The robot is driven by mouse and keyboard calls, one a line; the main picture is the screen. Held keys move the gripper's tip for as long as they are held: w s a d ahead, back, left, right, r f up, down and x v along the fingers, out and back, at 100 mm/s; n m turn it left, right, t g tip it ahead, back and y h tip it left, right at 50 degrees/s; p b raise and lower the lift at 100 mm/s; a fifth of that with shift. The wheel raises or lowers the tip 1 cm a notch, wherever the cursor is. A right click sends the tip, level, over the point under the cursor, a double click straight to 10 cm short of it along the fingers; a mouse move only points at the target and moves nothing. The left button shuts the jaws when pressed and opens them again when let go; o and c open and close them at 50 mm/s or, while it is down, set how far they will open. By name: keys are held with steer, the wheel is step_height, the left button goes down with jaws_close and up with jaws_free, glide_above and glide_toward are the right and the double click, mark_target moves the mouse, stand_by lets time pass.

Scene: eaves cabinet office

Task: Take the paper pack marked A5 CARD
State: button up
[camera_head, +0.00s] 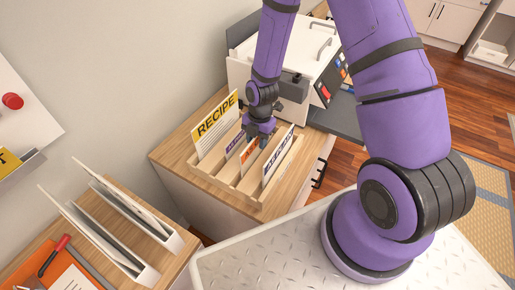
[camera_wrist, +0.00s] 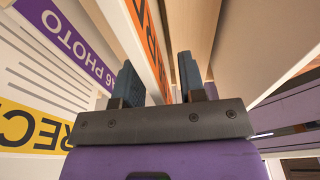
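A pack with a white and dark lettered label (camera_head: 277,155) stands in the rightmost slot of a wooden rack (camera_head: 225,180). Its small print seems to end in CARD, but I cannot read it surely. My gripper (camera_head: 258,138) is low over the rack, just left of this pack and by an orange-labelled pack (camera_head: 249,151). In the wrist view, my gripper (camera_wrist: 160,85) has its two fingers apart. The orange-labelled pack (camera_wrist: 147,35) runs down into the gap between them; I cannot tell whether they touch it.
A yellow RECIPE pack (camera_head: 215,125) and a purple A6 PHOTO pack (camera_wrist: 68,38) stand left of my gripper. A white machine (camera_head: 290,75) is behind the rack. White holders (camera_head: 110,235) stand at the lower left.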

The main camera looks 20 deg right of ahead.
jaws_close()
steer(key=shift+r, duration=0.15)
